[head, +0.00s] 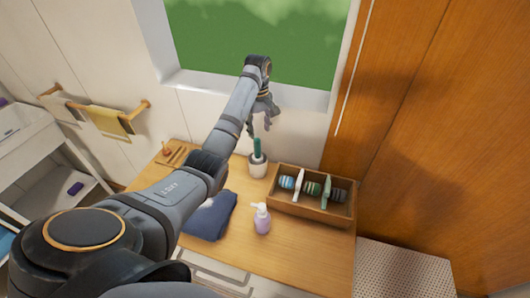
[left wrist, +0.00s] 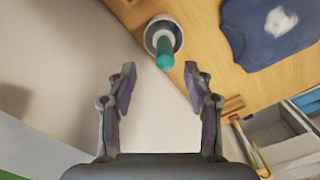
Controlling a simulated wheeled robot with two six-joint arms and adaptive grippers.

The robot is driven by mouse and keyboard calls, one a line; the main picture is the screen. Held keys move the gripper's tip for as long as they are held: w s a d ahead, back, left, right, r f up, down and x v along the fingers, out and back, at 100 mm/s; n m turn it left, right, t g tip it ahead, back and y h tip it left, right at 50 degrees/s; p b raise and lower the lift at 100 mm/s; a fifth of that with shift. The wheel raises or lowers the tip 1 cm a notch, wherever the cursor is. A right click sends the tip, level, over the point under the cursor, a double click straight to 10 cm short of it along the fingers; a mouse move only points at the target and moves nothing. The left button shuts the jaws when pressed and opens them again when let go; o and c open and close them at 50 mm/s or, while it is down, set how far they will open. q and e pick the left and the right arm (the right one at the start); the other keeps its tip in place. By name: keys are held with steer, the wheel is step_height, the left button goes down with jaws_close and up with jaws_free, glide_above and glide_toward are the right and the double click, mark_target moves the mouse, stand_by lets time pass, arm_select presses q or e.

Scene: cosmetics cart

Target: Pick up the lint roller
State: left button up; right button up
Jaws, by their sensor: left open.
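A teal upright handle (head: 257,147), which looks like the lint roller, stands in a white cup (head: 257,167) at the back of the wooden table. In the left wrist view the teal handle (left wrist: 165,54) points toward the camera from the cup (left wrist: 152,31). My left gripper (head: 262,122) is open and empty, pointing down above the handle. In the left wrist view the handle's near end lies just beyond the gap between its two fingers (left wrist: 160,76). The handle's lower end is hidden in the cup. My right gripper is not in view.
A wooden divided box (head: 310,213) with rolled items stands right of the cup. A pump bottle (head: 262,219) and a dark blue folded cloth (head: 210,215) are nearer the front. A small wooden rack (head: 171,153) is to the left. The wall is close behind.

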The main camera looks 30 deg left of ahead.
mark_target(259, 138)
arm_select(q)
steer(key=f+b, duration=0.1)
steer(key=s+f+b, duration=0.1)
steer(key=b, duration=0.1)
steer(key=shift+a+f, duration=0.1)
steer(key=shift+f, duration=0.15)
step_height(259, 138, down, 3)
steer(key=shift+r+b, duration=0.2)
steer(key=shift+b, duration=0.8)
steer(key=shift+w+f+p, duration=0.35)
steer(key=shift+w, duration=0.25)
steer(key=f+p, duration=0.1)
steer(key=s+f, duration=0.1)
steer(key=f, duration=0.1)
steer(key=shift+a+f+p, duration=0.15)
steer(key=shift+f+p, duration=0.05)
steer(key=shift+p, duration=0.2)
steer(key=shift+f, duration=0.35)
steer(key=shift+w+f, duration=0.15)
steer(key=shift+f, duration=0.15)
steer(key=shift+r, duration=0.1)
steer(key=c, duration=0.8)
jaws_close()
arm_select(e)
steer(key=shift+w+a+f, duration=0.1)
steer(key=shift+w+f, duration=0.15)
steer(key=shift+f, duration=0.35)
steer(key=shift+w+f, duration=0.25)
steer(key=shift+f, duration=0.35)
